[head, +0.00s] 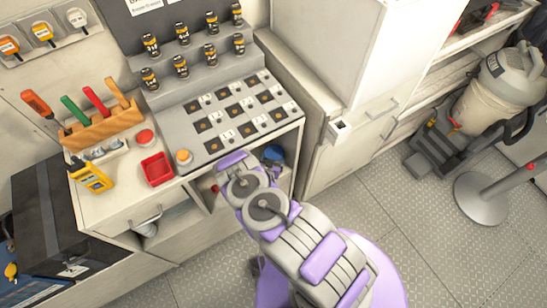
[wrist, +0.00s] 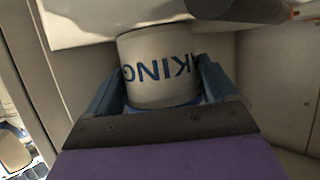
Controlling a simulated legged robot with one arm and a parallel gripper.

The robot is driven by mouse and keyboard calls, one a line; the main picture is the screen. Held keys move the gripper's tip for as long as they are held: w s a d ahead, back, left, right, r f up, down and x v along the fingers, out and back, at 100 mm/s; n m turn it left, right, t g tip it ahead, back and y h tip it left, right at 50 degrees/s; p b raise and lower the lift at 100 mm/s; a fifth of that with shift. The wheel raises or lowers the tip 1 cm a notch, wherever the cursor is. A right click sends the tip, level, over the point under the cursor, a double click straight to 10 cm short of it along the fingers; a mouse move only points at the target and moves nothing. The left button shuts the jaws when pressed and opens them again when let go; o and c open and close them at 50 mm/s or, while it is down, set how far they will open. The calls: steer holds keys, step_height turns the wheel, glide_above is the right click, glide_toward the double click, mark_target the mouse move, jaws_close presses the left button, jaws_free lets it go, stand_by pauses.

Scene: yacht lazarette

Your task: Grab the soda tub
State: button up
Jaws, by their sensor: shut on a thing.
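The soda tub (wrist: 158,62) is a white round tub with blue letters, upside down in the wrist view, and a blue edge at its lower side. The fingers of my gripper (wrist: 160,80) stand on its left and right sides, shut on it. In the head view my arm reaches into the open cubby under the counter (head: 290,135). The arm hides most of the gripper and tub there. A round blue thing (head: 273,154) shows in the cubby beside the arm; I cannot tell whether it is part of the tub.
On the counter are a red tray (head: 157,169), a yellow meter (head: 91,177) and a tool rack (head: 103,127). Several small batteries stand on steps behind. A vacuum (head: 495,90) and a post base (head: 483,197) stand right. The grey floor (head: 430,250) is clear in front.

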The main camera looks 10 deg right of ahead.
steer(key=shift+a, duration=0.2)
steer(key=c, duration=0.3)
steer(key=shift+a, duration=0.3)
steer(key=shift+c, duration=0.2)
steer(key=shift+d, duration=0.1)
